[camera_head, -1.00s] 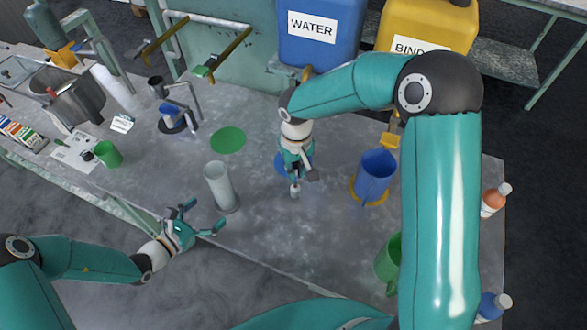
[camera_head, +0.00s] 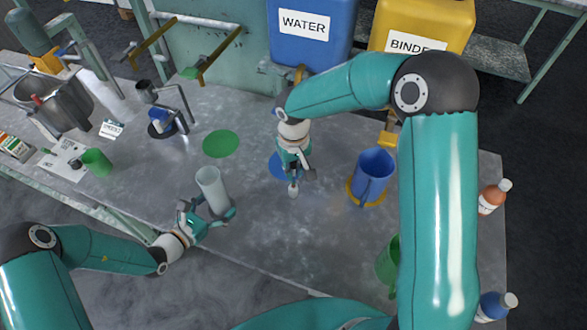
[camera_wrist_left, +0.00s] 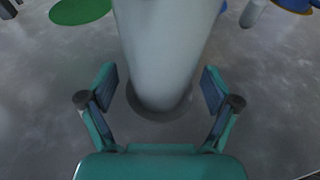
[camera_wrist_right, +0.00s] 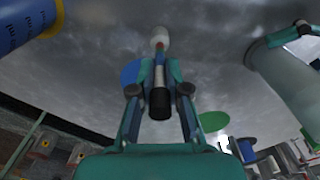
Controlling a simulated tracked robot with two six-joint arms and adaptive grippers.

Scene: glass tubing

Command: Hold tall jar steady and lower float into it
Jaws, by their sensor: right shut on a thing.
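The tall jar (camera_head: 211,189) is a pale, translucent cylinder standing upright on the bench. It also fills the upper middle of the left wrist view (camera_wrist_left: 165,45) and stands at the right of the right wrist view (camera_wrist_right: 290,80). My left gripper (camera_head: 210,214) is open, with one finger on each side of the jar's lower part. The left wrist view shows gaps between both fingers and the jar. My right gripper (camera_wrist_right: 160,88) is shut on the float (camera_wrist_right: 159,100), a slim piece with a dark end and a white bulb. The float hangs to the right of the jar in the head view.
A green disc (camera_head: 220,144) lies behind the jar, and a blue disc (camera_head: 278,165) lies by my right gripper. Blue WATER and yellow BINDER containers stand at the back.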

